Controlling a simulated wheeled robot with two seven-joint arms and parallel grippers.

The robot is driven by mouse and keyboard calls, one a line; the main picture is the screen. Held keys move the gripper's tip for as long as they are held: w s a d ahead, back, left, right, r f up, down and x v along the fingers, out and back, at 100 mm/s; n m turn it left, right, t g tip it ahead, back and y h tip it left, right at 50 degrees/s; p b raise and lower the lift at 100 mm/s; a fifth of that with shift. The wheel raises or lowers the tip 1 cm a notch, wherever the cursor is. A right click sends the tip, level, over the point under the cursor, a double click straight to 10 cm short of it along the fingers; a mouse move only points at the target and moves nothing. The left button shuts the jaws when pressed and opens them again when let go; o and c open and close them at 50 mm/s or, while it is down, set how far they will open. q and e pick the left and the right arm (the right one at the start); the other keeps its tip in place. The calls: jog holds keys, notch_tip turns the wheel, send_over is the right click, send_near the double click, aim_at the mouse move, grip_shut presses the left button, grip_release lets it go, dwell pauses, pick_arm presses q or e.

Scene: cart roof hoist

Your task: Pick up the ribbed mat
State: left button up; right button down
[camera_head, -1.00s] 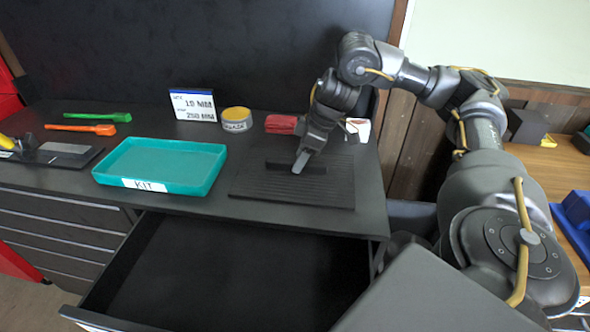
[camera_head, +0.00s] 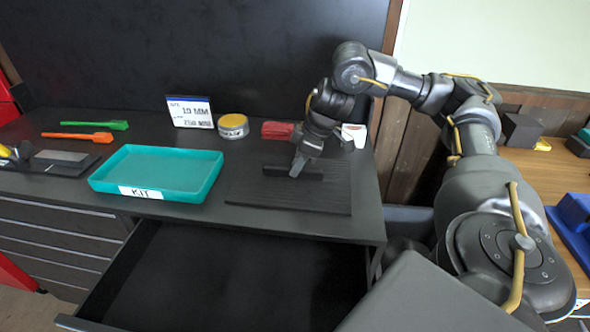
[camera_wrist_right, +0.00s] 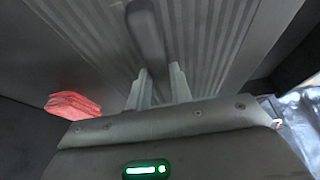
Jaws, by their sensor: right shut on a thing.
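The ribbed mat (camera_head: 322,197) is a dark flat square lying on the black worktop, with a raised black bar (camera_head: 313,175) across its top. In the right wrist view its pale-lit ribs (camera_wrist_right: 205,35) fill the upper middle, and the bar (camera_wrist_right: 146,35) runs toward my fingers. My right gripper (camera_head: 297,172) is over the middle of the mat, pointing down, shut on the bar. Its two fingers (camera_wrist_right: 158,88) also show in the right wrist view, close about the bar's near end. The mat appears flat on the worktop. My left gripper is out of view.
A teal KIT tray (camera_head: 207,185) stands left of the mat. A sign (camera_head: 191,111), a round tin (camera_head: 233,126), a red bundle (camera_head: 277,130) and a white item (camera_head: 357,134) stand behind. An open empty drawer (camera_head: 240,275) juts out below the worktop's front edge.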

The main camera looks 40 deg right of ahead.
aim_at(289, 166)
jog(key=shift+r, duration=0.5)
notch_tip(289, 166, up, 3)
jog(key=shift+w+f+p, duration=0.1)
jog(key=shift+f+p, duration=0.1)
jog(key=shift+p, duration=0.3)
jog(key=s+a+r+b, duration=0.1)
jog(key=s+a+r, duration=0.7)
jog(key=s, duration=0.3)
jog(key=shift+s+a+r+b, duration=0.2)
jog(key=shift+a+r+b, duration=0.1)
jog(key=shift+r, duration=0.4)
jog(key=shift+d, duration=0.1)
